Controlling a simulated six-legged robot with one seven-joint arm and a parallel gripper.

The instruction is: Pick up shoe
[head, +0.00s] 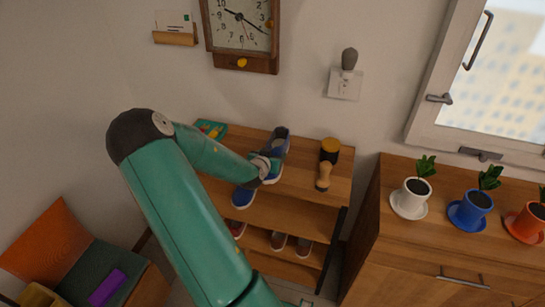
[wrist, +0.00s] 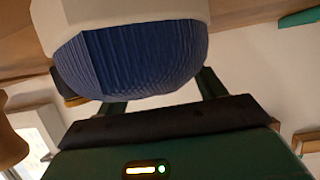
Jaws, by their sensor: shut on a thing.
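A blue shoe (head: 279,146) with a white sole is at the top of the wooden shoe rack in the head view. My gripper (head: 265,164) is closed across it from the left and hides part of its middle. In the wrist view the shoe's ribbed blue fabric and pale sole (wrist: 130,62) fill the top, between my two fingers (wrist: 160,98). Whether the shoe touches the top board is hard to tell.
The shoe rack (head: 305,185) holds a black-and-wood brush (head: 327,165) on top, right of the shoe, and a green item (head: 211,128) at the left. Red and brown shoes stand lower. A cabinet (head: 430,250) with potted plants is at right.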

